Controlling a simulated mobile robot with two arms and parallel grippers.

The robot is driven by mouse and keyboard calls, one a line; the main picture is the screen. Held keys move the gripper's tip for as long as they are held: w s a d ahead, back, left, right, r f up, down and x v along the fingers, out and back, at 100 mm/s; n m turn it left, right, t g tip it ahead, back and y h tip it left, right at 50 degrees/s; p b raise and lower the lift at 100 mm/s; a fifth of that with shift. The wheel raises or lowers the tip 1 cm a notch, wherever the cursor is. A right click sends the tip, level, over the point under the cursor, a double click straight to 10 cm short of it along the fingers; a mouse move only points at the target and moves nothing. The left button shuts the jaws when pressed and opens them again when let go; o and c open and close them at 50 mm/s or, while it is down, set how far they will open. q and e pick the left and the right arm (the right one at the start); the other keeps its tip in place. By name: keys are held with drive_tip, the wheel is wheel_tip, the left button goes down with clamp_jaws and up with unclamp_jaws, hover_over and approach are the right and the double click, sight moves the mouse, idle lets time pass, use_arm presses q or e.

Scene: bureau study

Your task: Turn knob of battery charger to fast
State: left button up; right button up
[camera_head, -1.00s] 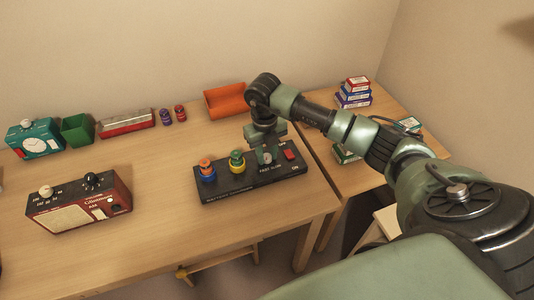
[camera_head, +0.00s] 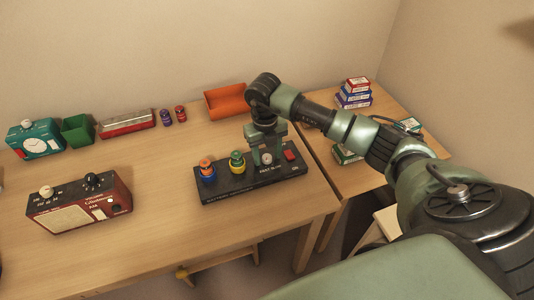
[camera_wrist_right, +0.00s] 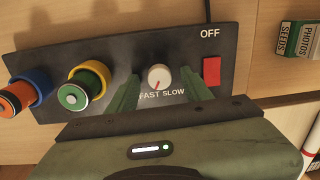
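The battery charger (camera_head: 222,190) is a black panel lying on the desk. Its round white knob (camera_wrist_right: 159,77) has a red mark on its lower side, above the words FAST and SLOW; I cannot tell exactly which word the mark points at. The knob also shows in the head view (camera_head: 267,159). My right gripper (camera_wrist_right: 157,90) is open over the charger, with one green finger on each side of the knob and visible gaps between them. It also shows in the head view (camera_head: 267,153). My left gripper is not in view.
The charger holds an orange battery (camera_wrist_right: 14,99) in a blue ring and a green battery (camera_wrist_right: 76,95) in a yellow ring. A red switch (camera_wrist_right: 212,71) marked OFF is right of the knob. A red radio (camera_head: 80,205) stands at left; open desk lies between.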

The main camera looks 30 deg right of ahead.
sight(266, 158)
drive_tip(key=shift+r, duration=0.15)
wheel_tip(266, 158, up, 8)
drive_tip(key=shift+a+f+b, duration=0.15)
drive_tip(key=shift+f+b, duration=0.05)
drive_tip(key=shift+b, duration=0.3)
